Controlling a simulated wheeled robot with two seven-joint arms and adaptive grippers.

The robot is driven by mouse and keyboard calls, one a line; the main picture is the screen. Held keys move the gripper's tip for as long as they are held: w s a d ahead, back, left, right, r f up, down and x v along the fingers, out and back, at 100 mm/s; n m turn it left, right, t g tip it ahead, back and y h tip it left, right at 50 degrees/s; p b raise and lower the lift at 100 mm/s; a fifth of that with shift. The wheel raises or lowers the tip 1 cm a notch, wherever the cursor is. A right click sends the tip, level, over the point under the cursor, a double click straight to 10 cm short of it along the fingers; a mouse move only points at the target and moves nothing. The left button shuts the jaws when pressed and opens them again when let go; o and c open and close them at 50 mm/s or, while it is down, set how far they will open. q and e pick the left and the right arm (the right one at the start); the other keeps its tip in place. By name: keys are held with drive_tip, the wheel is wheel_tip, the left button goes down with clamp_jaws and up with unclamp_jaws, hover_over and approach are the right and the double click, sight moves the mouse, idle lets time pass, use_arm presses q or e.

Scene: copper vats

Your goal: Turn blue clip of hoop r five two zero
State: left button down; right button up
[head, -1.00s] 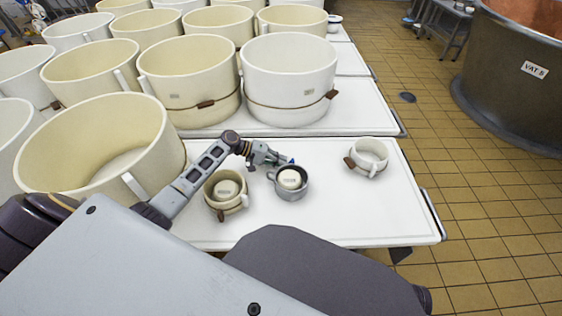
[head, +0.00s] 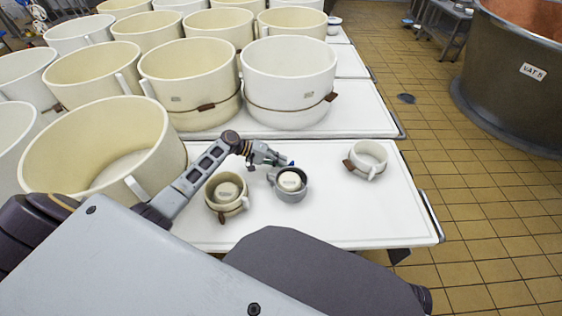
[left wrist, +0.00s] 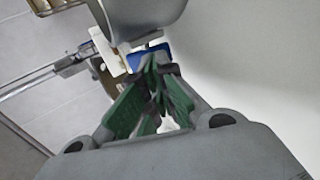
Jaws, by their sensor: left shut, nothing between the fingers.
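A grey hoop (head: 291,194) holding a pale round block (head: 290,181) stands on the white table. A small blue clip (head: 291,163) shows at its far side, and it also shows in the left wrist view (left wrist: 150,54), just past my fingertips. My left gripper (head: 283,161) is at the hoop's far rim. In the left wrist view its green-padded fingers (left wrist: 155,68) are shut and empty, close to the clip; I cannot tell whether they touch it. The grey curved wall (left wrist: 140,20) is right above them. No hoop number is readable. My right gripper is out of view.
A beige hoop (head: 228,207) with a block inside stands left of the grey one, and a white hoop (head: 367,160) stands to the right. Large cream tubs (head: 95,150) crowd the left and back. The table's (head: 330,215) front right is clear.

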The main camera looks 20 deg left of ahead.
use_arm(q)
drive_tip(key=shift+r, duration=0.15)
idle(0.3)
wheel_tip(320, 180, up, 10)
idle(0.7)
drive_tip(key=c, duration=2.2)
unclamp_jaws()
